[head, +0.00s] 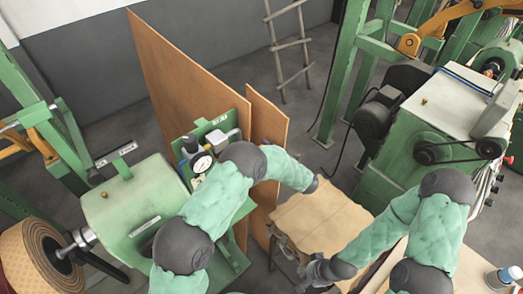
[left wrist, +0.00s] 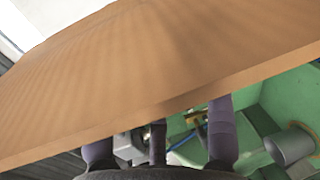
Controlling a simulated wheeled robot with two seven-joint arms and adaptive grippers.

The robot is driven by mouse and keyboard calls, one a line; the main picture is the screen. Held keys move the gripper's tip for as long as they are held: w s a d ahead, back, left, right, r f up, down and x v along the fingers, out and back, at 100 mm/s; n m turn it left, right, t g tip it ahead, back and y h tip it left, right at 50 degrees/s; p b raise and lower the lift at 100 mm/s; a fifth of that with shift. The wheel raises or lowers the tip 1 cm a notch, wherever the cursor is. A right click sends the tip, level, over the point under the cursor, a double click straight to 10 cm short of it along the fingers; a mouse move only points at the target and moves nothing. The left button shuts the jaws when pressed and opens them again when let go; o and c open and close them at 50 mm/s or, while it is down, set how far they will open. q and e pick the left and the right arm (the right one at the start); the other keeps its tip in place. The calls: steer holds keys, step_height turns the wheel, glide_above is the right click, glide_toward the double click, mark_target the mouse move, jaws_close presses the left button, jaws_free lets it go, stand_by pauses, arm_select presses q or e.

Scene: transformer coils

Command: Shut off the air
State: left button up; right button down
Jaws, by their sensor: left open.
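A green panel (head: 240,108) carries a round white pressure gauge (head: 203,164), a dark regulator knob (head: 190,144) and a silver valve block (head: 218,139).
A brown board (head: 175,75) stands beside the panel; a board (left wrist: 150,75) fills much of the left wrist view, close to the fingers. A brown-topped stool (head: 315,215) stands between my arms. Green machines (head: 425,120) stand right and left. A ladder leans behind.

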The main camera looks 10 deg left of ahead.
arm_select(q)
steer(key=v, duration=1.1)
steer(key=shift+d, duration=0.2)
steer(key=shift+s, duration=0.15)
